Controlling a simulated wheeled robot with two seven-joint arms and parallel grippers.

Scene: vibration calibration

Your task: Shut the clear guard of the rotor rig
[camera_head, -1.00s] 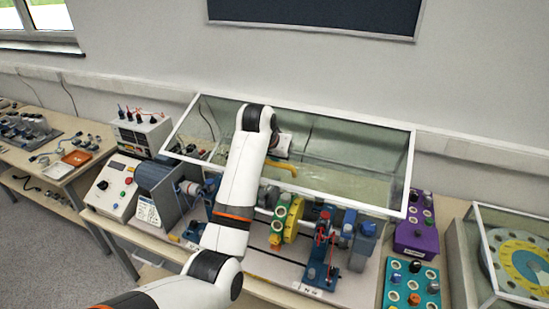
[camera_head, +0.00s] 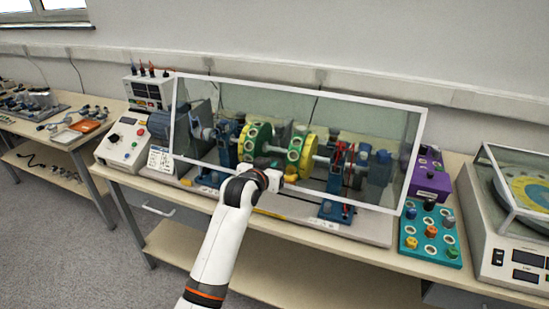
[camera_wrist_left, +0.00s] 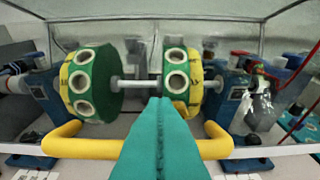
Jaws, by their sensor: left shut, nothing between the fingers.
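The clear guard (camera_head: 300,78), a see-through panel in a pale frame, slants down in front of the rotor rig (camera_head: 335,205) in the head view. Its lower edge hangs toward the rig's front; I cannot tell whether it touches the base. Behind it are two green and yellow discs (camera_head: 255,142) on a shaft. The guard's yellow handle (camera_wrist_left: 85,148) crosses the lower wrist view. My left gripper (camera_head: 286,181) is at the guard's front. Its teal fingers (camera_wrist_left: 160,105) are shut and empty, overlapping the handle's middle; contact is unclear. My right gripper is out of view.
A grey control box (camera_head: 123,140) and a meter unit (camera_head: 150,92) stand left of the rig. A purple box (camera_head: 430,180) and a teal knob box (camera_head: 430,235) stand close on the right, before another covered machine (camera_head: 510,255). A side table (camera_head: 65,140) is at left.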

